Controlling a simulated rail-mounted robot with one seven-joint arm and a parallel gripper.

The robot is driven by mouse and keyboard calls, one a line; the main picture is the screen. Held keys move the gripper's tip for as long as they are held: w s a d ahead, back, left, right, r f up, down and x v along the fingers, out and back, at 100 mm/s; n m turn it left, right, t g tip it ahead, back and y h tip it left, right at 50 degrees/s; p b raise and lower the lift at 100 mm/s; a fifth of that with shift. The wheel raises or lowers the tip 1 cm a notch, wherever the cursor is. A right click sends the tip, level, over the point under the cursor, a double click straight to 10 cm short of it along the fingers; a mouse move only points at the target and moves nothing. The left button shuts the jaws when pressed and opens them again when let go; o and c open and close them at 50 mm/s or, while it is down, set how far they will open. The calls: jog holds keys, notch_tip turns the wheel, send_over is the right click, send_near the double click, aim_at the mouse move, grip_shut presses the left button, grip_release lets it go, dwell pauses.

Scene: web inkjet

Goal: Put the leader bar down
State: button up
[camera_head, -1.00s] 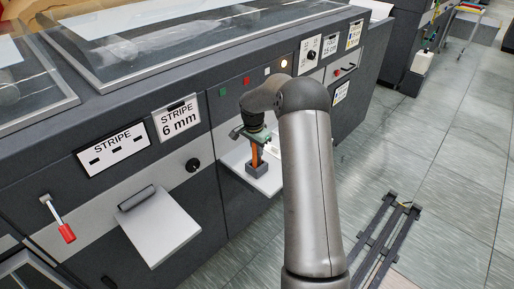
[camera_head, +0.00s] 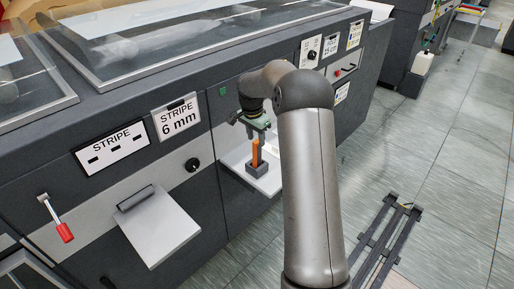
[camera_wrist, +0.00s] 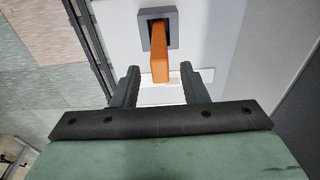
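An orange bar (camera_head: 256,152), which looks like the leader bar, stands upright in a small dark grey holder (camera_head: 257,170) on a pale shelf (camera_head: 270,183) at the machine's front. The wrist view shows the orange bar (camera_wrist: 160,68) and the square holder (camera_wrist: 172,15) beyond my fingers. My gripper (camera_head: 254,134) is just above the bar's top. In the wrist view my gripper (camera_wrist: 160,82) has its two dark fingers spread, with gaps on either side of the bar and no visible grip on it. My arm hides the shelf's right side.
The machine front carries a second pale shelf (camera_head: 158,228), a red-handled lever (camera_head: 58,222) and a black knob (camera_head: 192,165). A dark rail frame (camera_head: 380,240) lies on the floor at right.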

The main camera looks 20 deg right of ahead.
jog(key=r, duration=0.6)
jog(key=shift+s+a+b, duration=0.15)
jog(key=shift+a+b, duration=0.15)
jog(key=shift+a, duration=0.05)
jog(key=s+a+r+n, duration=0.3)
jog(key=s+a, duration=0.3)
jog(key=s, duration=0.2)
jog(key=s+a+r+n, duration=0.2)
jog(key=s+a+n, duration=0.25)
jog(key=s, duration=0.25)
jog(key=s+a+f+n, duration=0.1)
jog(key=s+a+n, duration=0.1)
jog(key=s, duration=0.5)
jog(key=s+a+f+n+y, duration=0.1)
jog(key=s+a+f+n, duration=0.1)
jog(key=s, duration=0.6)
jog(key=s+a+f+n, duration=0.1)
jog(key=s+a+n, duration=0.1)
jog(key=s, duration=0.5)
jog(key=shift+s+a+f, duration=0.25)
jog(key=shift+s+a, duration=0.1)
jog(key=shift+a, duration=0.1)
